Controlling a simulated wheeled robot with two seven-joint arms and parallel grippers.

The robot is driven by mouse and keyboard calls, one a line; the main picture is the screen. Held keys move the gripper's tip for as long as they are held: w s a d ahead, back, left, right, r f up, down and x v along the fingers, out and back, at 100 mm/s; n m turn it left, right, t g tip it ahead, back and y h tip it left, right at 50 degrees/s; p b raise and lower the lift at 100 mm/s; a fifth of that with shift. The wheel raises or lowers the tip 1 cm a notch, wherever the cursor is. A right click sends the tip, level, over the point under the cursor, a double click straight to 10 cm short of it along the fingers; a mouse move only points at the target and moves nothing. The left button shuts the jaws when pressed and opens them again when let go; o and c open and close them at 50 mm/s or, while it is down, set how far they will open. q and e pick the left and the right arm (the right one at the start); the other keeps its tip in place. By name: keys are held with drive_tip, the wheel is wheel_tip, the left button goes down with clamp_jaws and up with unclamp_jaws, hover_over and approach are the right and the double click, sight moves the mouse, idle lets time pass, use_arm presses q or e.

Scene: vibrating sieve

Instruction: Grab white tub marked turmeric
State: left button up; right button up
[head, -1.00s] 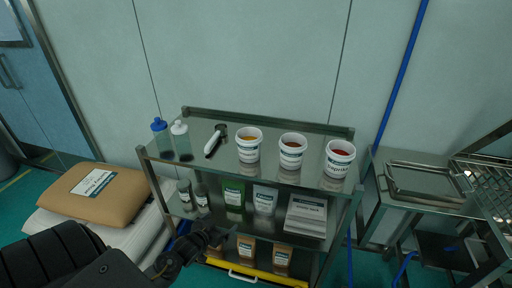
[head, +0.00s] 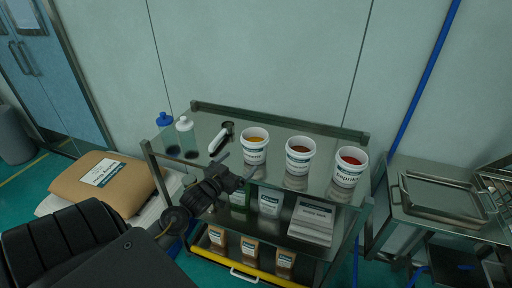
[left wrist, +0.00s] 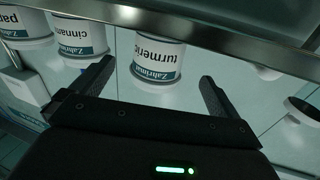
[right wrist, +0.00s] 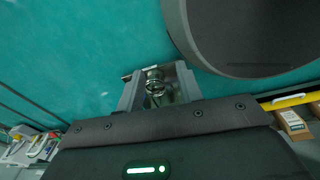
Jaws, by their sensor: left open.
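The white tub marked turmeric (head: 254,150), with a yellow-orange top, stands upright on the cart's top shelf, leftmost of three tubs. In the left wrist view the turmeric tub (left wrist: 157,60) appears upside down, beyond and between the spread fingers. My left gripper (head: 238,166) is open and empty, in front of the tub near the shelf's front edge, apart from it. My right gripper (right wrist: 159,88) shows only in its wrist view, low over green floor. A small metallic shape shows between its fingers; whether it is held is unclear.
The cinnamon tub (head: 299,157) and paprika tub (head: 349,167) stand to the right. A white-handled tool (head: 220,138) and two bottles (head: 186,138) are to the left. The shelf's metal front rail (left wrist: 200,29) crosses the left wrist view. Bags and a box fill lower shelves.

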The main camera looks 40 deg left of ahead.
sight(248, 154)
use_arm(q)
drive_tip(key=w, duration=0.4)
drive_tip(key=shift+w+a+p, duration=0.1)
drive_tip(key=shift+w+p, duration=0.1)
drive_tip(key=shift+p, duration=0.15)
drive_tip(key=shift+w+f, duration=0.1)
drive_tip(key=shift+w, duration=0.15)
drive_tip(key=shift+w+a+r+p, duration=0.1)
drive_tip(key=shift+w+r+p, duration=0.1)
drive_tip(key=shift+w+p, duration=0.2)
drive_tip(key=w, duration=0.1)
drive_tip(key=w+p, duration=0.1)
drive_tip(key=w, duration=0.1)
drive_tip(key=shift+w+a+f, duration=0.15)
drive_tip(key=shift+w+f, duration=0.1)
drive_tip(key=shift+w, duration=0.4)
use_arm(e)
drive_tip(key=s+r, duration=0.2)
drive_tip(key=r, duration=0.1)
drive_tip(key=shift+a+r, duration=0.1)
use_arm(q)
drive_tip(key=shift+s, duration=0.1)
use_arm(e)
drive_tip(key=shift+s, duration=0.1)
